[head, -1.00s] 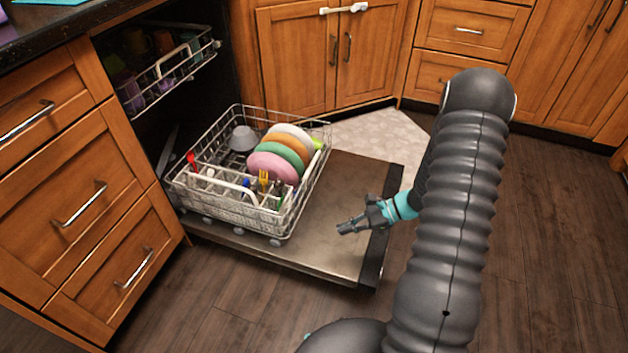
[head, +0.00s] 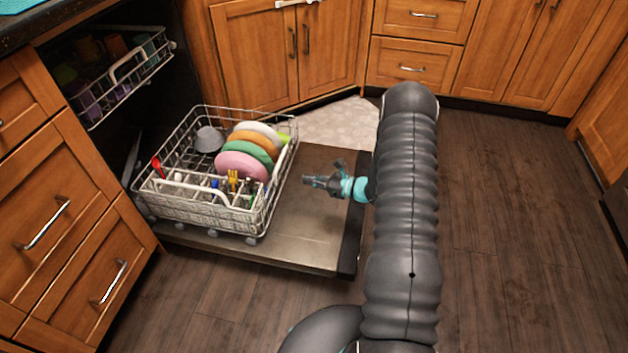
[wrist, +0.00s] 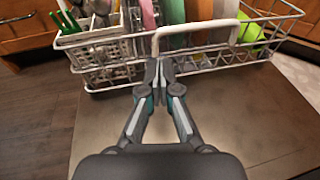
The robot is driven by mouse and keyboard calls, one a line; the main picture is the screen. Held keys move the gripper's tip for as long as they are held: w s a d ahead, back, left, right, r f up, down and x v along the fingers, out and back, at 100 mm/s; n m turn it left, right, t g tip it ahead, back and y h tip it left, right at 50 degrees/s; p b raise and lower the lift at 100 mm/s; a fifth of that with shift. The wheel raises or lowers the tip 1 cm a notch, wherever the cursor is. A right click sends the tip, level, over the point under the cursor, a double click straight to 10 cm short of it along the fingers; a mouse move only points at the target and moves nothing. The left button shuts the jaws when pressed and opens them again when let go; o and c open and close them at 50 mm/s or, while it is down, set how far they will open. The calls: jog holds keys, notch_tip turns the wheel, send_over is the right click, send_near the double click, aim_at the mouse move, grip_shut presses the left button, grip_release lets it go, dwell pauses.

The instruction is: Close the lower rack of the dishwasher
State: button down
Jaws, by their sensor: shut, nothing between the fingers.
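The lower rack (head: 262,222) is a white wire basket pulled out over the open dishwasher door (head: 300,235). It holds colored plates, a grey bowl and cutlery. My gripper (head: 305,180) is shut and empty above the door, to the right of the rack, pointing at its front side. A gap shows between the fingertips and the rack in the head view. In the wrist view, the shut fingertips (wrist: 159,62) appear just below the rack's white front handle (wrist: 196,27); I cannot tell whether they touch it.
The upper rack (head: 125,75) with cups is partly out above. Wooden drawers (head: 80,235) stand left of the dishwasher, and cabinets (head: 285,55) stand behind. The floor (head: 510,220) to the right is clear.

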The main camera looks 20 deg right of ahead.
jog(key=x, duration=1)
jog(key=shift+p, duration=0.35)
